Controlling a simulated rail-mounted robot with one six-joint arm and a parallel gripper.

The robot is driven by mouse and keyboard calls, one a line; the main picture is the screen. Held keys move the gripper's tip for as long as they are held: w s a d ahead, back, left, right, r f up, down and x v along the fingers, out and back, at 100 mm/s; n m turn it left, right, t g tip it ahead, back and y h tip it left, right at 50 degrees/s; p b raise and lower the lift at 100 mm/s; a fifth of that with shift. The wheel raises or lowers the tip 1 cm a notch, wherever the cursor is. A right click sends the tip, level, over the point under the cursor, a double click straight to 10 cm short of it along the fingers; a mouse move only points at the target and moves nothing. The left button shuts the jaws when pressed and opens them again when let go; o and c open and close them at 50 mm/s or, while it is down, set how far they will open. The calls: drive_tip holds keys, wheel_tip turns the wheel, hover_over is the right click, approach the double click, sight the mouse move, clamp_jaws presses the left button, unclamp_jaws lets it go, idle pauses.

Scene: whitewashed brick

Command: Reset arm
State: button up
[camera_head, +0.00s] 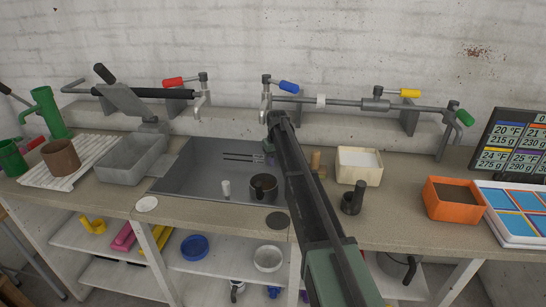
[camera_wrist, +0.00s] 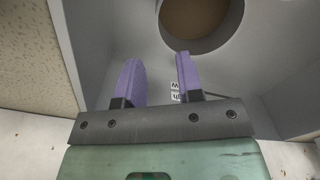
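My gripper (camera_wrist: 157,72) shows in the wrist view with two purple fingers standing apart and nothing between them. In the head view my arm reaches up from the bottom centre over the worktop. Its far end is by the back of the counter, and the gripper fingers cannot be made out there. In the wrist view a grey surface with a large round brownish opening (camera_wrist: 195,18) lies beyond the fingertips. I cannot tell what it belongs to.
On the worktop are a dark cup (camera_head: 264,188), a pale wooden box (camera_head: 359,167), a dark small pot (camera_head: 353,199), an orange box (camera_head: 454,200) and a grey basin (camera_head: 122,170). Pipes with coloured handles run along the back ledge. A screen (camera_head: 516,147) stands at the right.

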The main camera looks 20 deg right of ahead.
sight(280, 209)
drive_tip(key=s+a+r+m+p, duration=0.1)
drive_tip(key=s+a, duration=0.1)
drive_tip(key=s, duration=0.6)
drive_tip(key=s+a+r+m+p, duration=0.1)
drive_tip(key=s+a, duration=0.1)
drive_tip(key=s, duration=0.7)
drive_tip(key=s+a+r+m+y+p, duration=0.1)
drive_tip(key=s, duration=0.7)
drive_tip(key=shift+s+a+r+m+t, duration=0.15)
drive_tip(key=shift+s+a+m+t, duration=0.15)
drive_tip(key=shift+a, duration=0.1)
drive_tip(key=s+a+n, duration=0.1)
drive_tip(key=s, duration=0.7)
drive_tip(key=s+a+f+n+h, duration=0.1)
drive_tip(key=s+a, duration=0.1)
drive_tip(key=s, duration=0.5)
drive_tip(key=shift+s+a+b, duration=0.3)
drive_tip(key=shift+s+b, duration=0.05)
drive_tip(key=shift+b, duration=0.05)
